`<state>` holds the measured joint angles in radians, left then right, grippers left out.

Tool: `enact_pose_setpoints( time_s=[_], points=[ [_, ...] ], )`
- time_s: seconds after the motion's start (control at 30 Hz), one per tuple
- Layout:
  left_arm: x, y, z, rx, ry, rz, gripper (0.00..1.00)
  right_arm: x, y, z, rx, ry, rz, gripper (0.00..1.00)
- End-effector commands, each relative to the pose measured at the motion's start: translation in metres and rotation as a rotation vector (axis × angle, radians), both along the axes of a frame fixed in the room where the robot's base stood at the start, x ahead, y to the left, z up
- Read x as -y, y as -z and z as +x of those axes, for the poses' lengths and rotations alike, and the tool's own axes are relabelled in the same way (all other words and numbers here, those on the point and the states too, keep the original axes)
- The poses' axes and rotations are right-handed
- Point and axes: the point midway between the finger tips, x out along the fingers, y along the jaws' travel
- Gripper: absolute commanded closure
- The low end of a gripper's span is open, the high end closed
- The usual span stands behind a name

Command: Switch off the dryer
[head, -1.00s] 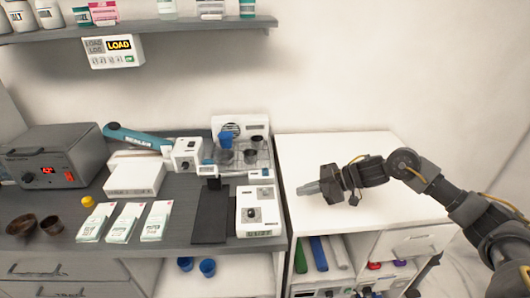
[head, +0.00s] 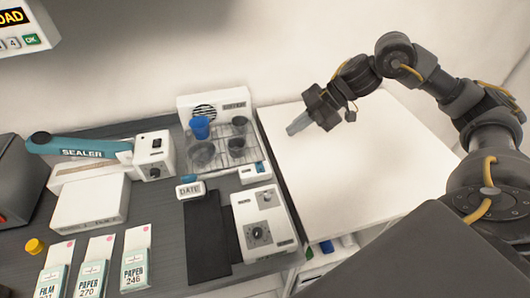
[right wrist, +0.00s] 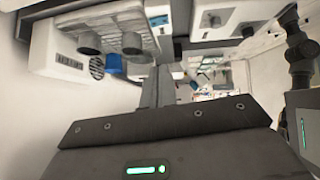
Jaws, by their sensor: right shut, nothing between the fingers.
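The dryer (head: 225,101) is a white upright unit with a round dark grille and a small label, at the back of the dark counter. A wire rack in front of it holds a blue cup (head: 200,127) and dark cups (head: 240,123). I cannot make out its switch or whether it is on. My right gripper (head: 297,125) is shut and empty, right of the dryer and apart from it, above the white cabinet top. The right wrist view shows the dryer's grille (right wrist: 97,66) and cups at upper left, beyond the fingers. My left gripper is not in view.
A white device with a knob (head: 259,222) stands in front of the rack. A blue-armed sealer (head: 80,149), a DATE stamp (head: 190,190) and paper packets (head: 135,262) lie to the left. The white cabinet top (head: 350,185) is clear.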

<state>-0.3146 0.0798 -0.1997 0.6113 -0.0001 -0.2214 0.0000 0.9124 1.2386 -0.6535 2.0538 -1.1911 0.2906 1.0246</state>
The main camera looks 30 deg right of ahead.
Motion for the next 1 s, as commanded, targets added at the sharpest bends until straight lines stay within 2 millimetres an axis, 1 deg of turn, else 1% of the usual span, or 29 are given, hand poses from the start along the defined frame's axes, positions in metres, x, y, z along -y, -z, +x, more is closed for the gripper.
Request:
enact_pose_setpoints(
  time_s=[0.07, 0.17, 0.27, 0.33, 0.4, 0.5, 0.73, 0.8, 0.9, 1.0],
  points=[
    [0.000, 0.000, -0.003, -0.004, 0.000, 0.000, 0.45, 0.000, 0.000, 0.000, 0.000, 0.000, 0.001, 1.00],
    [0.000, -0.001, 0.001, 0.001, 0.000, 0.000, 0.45, -0.002, 0.002, 0.001, 0.000, 0.000, 0.001, 1.00],
    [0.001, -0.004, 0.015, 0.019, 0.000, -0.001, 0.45, -0.008, 0.007, 0.003, -0.002, -0.001, 0.002, 1.00],
    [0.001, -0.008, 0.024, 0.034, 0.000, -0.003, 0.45, -0.016, 0.014, 0.006, -0.003, -0.002, 0.003, 1.00],
    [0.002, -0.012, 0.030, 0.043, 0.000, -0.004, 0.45, -0.025, 0.023, 0.009, -0.002, -0.002, 0.003, 1.00],
    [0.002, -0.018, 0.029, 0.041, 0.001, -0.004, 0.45, -0.039, 0.037, 0.015, -0.003, -0.002, 0.004, 1.00],
    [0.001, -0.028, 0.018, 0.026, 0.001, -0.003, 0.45, -0.069, 0.070, 0.027, -0.003, -0.001, 0.003, 1.00],
    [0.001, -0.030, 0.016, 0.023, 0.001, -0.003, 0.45, -0.066, 0.083, 0.028, -0.006, 0.003, 0.001, 1.00],
    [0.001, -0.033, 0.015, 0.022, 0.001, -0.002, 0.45, -0.066, 0.095, 0.029, -0.003, 0.001, 0.001, 1.00],
    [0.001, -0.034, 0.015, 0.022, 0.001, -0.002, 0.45, -0.066, 0.103, 0.031, 0.000, 0.001, 0.001, 1.00]
  ],
)
